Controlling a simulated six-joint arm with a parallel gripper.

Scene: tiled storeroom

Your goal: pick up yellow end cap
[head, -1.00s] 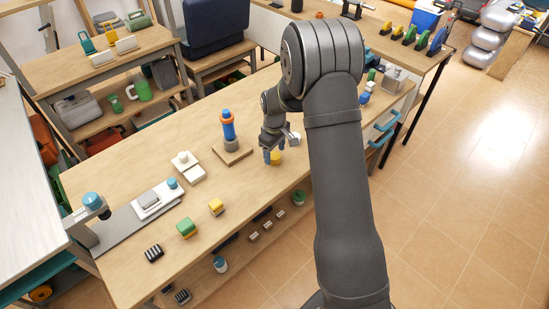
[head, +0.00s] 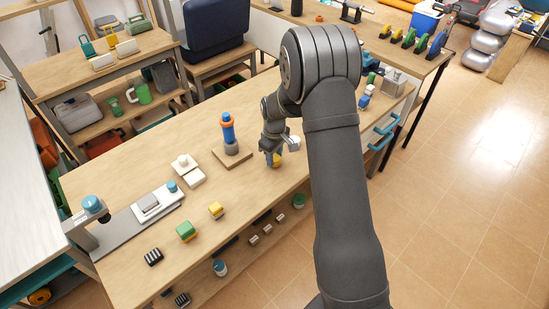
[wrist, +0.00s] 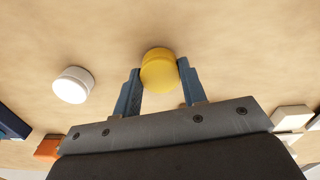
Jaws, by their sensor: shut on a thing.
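The yellow end cap (wrist: 159,70) is a short round cylinder between the two blue fingers of my gripper (wrist: 158,84) in the wrist view. The fingers touch it on both sides. In the head view my gripper (head: 271,160) is low over the wooden bench, right of the orange and blue stack, and the yellow end cap (head: 277,160) shows partly behind a finger. I cannot tell whether the cap rests on the bench or is just above it.
A white round cap (wrist: 73,85) lies left of my gripper in the wrist view. A blue and orange stack (head: 229,136) stands on a wooden base. White blocks (head: 188,170) and a yellow block (head: 216,210) are farther left on the bench (head: 250,190).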

